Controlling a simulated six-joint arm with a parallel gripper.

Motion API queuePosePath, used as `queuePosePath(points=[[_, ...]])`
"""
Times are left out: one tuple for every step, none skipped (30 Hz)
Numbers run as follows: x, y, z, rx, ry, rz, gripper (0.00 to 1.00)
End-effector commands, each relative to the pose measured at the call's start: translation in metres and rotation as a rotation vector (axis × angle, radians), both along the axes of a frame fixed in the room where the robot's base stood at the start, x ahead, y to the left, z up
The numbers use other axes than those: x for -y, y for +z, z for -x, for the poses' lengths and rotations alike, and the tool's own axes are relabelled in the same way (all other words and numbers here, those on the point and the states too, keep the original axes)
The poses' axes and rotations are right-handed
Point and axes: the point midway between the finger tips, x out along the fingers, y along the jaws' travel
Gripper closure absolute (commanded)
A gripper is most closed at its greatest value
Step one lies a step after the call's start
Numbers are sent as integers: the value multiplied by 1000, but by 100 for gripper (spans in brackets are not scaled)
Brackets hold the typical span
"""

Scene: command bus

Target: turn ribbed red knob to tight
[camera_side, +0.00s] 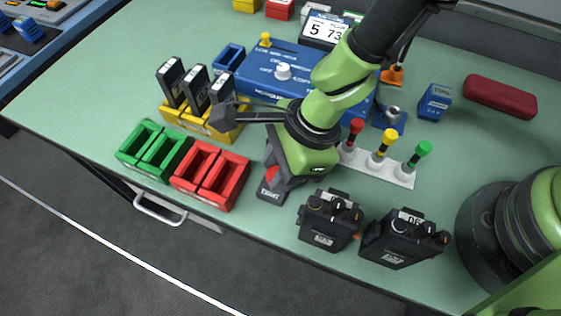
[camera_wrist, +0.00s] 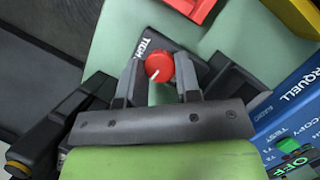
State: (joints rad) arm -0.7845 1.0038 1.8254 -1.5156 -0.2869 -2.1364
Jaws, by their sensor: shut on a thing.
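The ribbed red knob (camera_wrist: 159,68) sits on a dark block (camera_wrist: 184,52) near the table's front edge. Its white pointer line points to the lower left in the wrist view, not at the white lettering on the block, which is up and to the left of the knob. In the side view the lettering reads TIGHT, and the knob (camera_side: 271,175) is partly hidden by my gripper. My gripper (camera_wrist: 158,76) is shut on the knob, with one finger on each side of it.
Red bins (camera_side: 235,186) and green bins (camera_side: 150,152) stand left of the knob. Two black radios (camera_side: 330,222) stand close to its right. A yellow rack with dark handsets (camera_side: 180,118), a blue unit (camera_side: 262,68) and a white holder with coloured-handled tools (camera_side: 402,178) are behind.

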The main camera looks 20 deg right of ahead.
Motion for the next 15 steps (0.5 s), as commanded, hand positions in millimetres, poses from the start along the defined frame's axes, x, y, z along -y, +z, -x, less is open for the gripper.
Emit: queuePosePath(points=[[-1,1,1,1,-34,-2,93],[-1,1,1,1,-55,-2,93],[-2,1,1,1,-79,-3,93],[-2,1,1,1,-100,-3,93],[-2,1,1,2,-119,-3,93],[-2,1,1,3,-142,-4,93],[-2,1,1,3,-158,-4,93],[-2,1,1,3,-173,-5,93],[-2,1,1,3,-193,-4,93],[-2,1,1,3,-205,-4,93],[-2,1,1,4,-216,-3,93],[-2,1,1,4,-230,-3,93],[-2,1,1,4,-236,-3,93],[-2,1,1,3,-245,-4,93],[-2,1,1,3,-251,-3,93]])
